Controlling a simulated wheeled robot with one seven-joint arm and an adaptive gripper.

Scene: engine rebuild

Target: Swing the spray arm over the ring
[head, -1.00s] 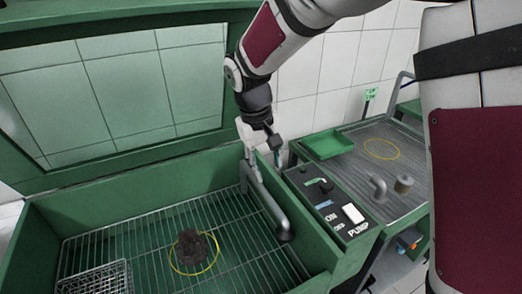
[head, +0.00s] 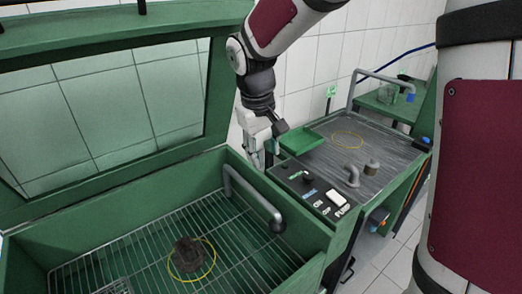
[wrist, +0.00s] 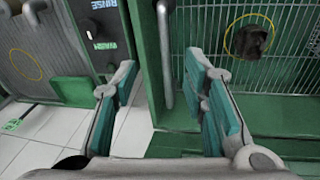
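The spray arm (head: 256,200) is a bent grey pipe at the right wall of the green wash basin (head: 290,237); its tip hangs over the right part of the grate. The yellow ring (head: 190,282) lies on the grate around a dark brown part (head: 187,254), left of the arm's tip and apart from it. My gripper (head: 268,153) is behind the basin's right rear corner. In the wrist view my gripper (wrist: 162,75) is open and empty, with the spray arm (wrist: 165,50) seen in the gap between its fingers. Contact cannot be told.
A control panel (head: 318,193) with a knob and switch stands right of the basin. The basin's raised lid (head: 217,90) stands at the back. A wire basket sits front left.

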